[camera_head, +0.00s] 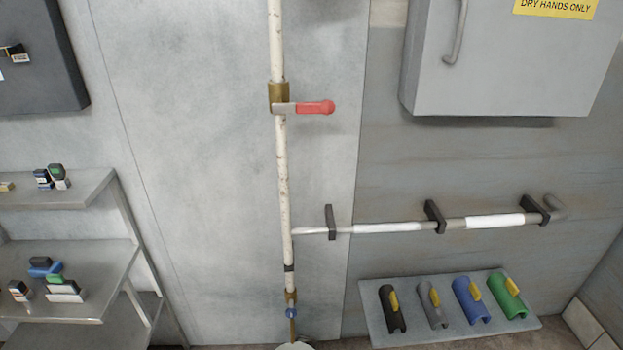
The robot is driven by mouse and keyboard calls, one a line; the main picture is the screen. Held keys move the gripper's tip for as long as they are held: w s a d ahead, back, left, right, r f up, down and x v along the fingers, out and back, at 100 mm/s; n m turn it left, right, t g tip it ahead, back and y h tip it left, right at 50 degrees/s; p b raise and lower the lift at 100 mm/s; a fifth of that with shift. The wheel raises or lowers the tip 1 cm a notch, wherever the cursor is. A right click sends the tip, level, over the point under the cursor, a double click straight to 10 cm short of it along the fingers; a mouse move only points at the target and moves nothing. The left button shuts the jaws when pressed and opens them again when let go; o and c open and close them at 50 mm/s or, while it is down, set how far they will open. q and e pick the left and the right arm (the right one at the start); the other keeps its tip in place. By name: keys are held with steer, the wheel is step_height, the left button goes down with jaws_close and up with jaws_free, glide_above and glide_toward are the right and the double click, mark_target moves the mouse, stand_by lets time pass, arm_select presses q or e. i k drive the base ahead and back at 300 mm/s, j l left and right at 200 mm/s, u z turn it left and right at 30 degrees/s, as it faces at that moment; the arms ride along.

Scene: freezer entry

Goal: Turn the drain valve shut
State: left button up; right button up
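A white, stained vertical pipe (283,170) runs down the wall in the head view. A brass valve (279,95) sits on its upper part, with a red lever (316,107) pointing right, across the pipe. Near the pipe's foot is a smaller brass fitting (291,297) with a small blue handle (291,313). This low fitting looks like the drain valve, but no label shows. The blue handle is too small to tell which way it is turned. Neither of my grippers is in view.
A branch pipe (390,228) in black brackets runs right from the vertical pipe. Below it, a grey shelf (377,325) holds several coloured half-sleeves. A grey cabinet (500,70) hangs upper right. Metal shelves (75,255) with small items stand left. A pale round object (296,346) is below the pipe.

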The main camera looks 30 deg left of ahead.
mark_target(291, 313)
steer(key=u, duration=1)
